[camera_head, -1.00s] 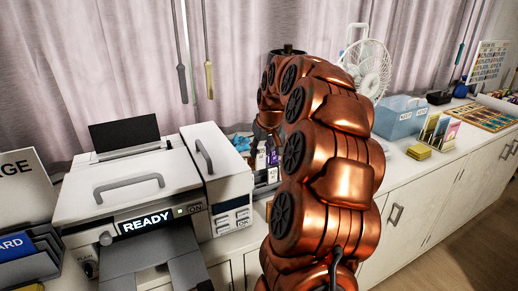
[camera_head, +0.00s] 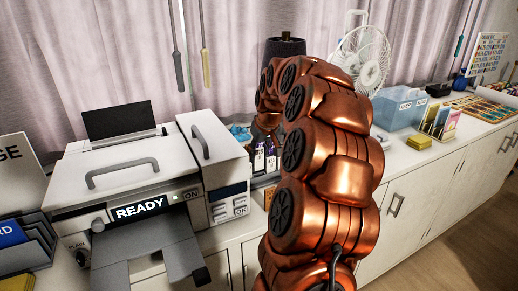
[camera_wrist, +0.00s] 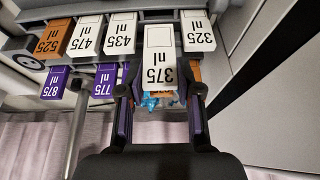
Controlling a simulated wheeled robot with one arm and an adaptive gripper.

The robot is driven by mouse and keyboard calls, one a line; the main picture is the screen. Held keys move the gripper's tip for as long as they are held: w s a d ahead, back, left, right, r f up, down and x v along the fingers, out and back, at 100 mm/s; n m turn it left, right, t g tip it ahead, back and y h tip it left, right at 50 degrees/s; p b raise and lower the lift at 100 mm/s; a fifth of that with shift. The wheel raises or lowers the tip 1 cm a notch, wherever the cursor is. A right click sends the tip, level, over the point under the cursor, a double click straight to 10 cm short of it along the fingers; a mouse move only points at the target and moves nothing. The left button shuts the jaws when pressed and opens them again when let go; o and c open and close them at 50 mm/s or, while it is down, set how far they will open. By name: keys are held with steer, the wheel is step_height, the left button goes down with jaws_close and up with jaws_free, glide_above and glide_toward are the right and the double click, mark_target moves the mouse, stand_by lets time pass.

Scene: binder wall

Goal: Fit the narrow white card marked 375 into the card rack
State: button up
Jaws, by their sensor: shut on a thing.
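The narrow white card marked 375 (camera_wrist: 160,62) shows in the wrist view, with its lettering upside down. My gripper (camera_wrist: 160,92) is shut on it, with one dark finger at each side. The card rack (camera_wrist: 185,14) runs across the top of the wrist view and holds white cards 475 (camera_wrist: 86,36), 435 (camera_wrist: 121,33) and 325 (camera_wrist: 199,31). The 375 card overlaps the space between 435 and 325 in the picture. I cannot tell whether it touches the rack. In the head view my arm hides the gripper and the card.
Purple cards 875 (camera_wrist: 53,84) and 775 (camera_wrist: 104,80) and an orange card 525 (camera_wrist: 53,40) are also in the rack. A printer marked READY (camera_head: 120,165) stands left of my arm. A fan (camera_head: 364,58) and blue box (camera_head: 400,108) stand to the right.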

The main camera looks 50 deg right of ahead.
mark_target(260, 158)
steer(key=shift+f, duration=0.45)
steer(key=shift+b, duration=0.3)
steer(key=shift+b, duration=0.75)
stand_by(1.5)
steer(key=shift+f+b, duration=0.85)
steer(key=shift+f, duration=0.35)
steer(key=shift+r, duration=0.15)
stand_by(0.3)
steer(key=shift+r, duration=0.7)
steer(key=shift+f+b, duration=0.1)
steer(key=shift+b, duration=0.6)
stand_by(2.0)
